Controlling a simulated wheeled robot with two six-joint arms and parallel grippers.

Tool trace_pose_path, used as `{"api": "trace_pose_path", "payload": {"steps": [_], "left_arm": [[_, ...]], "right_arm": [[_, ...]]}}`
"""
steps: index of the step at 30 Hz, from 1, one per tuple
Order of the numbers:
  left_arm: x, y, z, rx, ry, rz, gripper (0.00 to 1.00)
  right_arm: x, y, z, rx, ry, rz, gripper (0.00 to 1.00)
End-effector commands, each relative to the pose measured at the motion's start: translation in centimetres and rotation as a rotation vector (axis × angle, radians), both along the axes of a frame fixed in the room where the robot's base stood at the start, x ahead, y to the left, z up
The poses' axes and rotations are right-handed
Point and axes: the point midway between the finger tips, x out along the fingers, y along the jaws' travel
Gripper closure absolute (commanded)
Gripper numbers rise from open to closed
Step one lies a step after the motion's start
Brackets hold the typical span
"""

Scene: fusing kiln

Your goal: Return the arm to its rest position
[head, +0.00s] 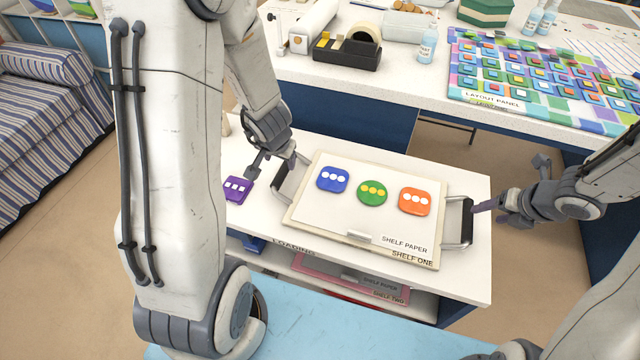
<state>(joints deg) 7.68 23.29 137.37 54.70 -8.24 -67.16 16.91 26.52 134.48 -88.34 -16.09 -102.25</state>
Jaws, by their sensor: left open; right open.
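My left gripper (273,170) is open above the left metal handle (284,188) of the shelf board labelled SHELF ONE (412,257). No held object shows in it. My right gripper (511,184) is open at the right, with one finger by the dark grip of the right handle (465,222); I cannot tell whether they touch. The board lies on the white loading table (474,275) and carries white shelf paper (345,220). On the paper are a blue tile (333,179), a green round tile (372,192) and an orange tile (415,201).
A purple tile (237,188) lies on the table left of the board. A lower shelf holds a pink board (325,268). Behind, a long bench carries a tape dispenser (348,50), bottles and a layout panel (540,75). A striped couch (45,110) is at left.

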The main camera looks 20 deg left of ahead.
Motion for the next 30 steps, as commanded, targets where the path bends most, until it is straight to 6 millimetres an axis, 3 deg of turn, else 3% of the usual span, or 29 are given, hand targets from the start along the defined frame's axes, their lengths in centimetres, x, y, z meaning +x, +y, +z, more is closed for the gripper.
{"api": "trace_pose_path", "payload": {"steps": [6, 23, 26, 29, 30], "left_arm": [[0.0, 0.0, 0.0, 0.0, 0.0, 0.0, 0.35], [0.0, -0.1, 0.1, -0.002, -0.001, -0.003, 0.35], [0.2, -1.9, 1.1, -0.031, -0.011, -0.034, 0.35], [0.0, -6.3, 3.3, -0.103, -0.018, -0.111, 0.35], [-0.4, -8.6, 4.5, -0.141, -0.016, -0.155, 0.35]], "right_arm": [[-0.4, -0.2, 0.9, -0.001, 0.0, 0.001, 0.35], [-0.4, -0.1, 1.1, -0.001, -0.001, -0.006, 0.35], [0.1, 0.4, 2.1, 0.002, -0.009, -0.082, 0.35], [0.9, 1.6, 4.7, 0.024, -0.028, -0.287, 0.35], [1.1, 2.4, 6.1, 0.045, -0.038, -0.406, 0.35]]}}
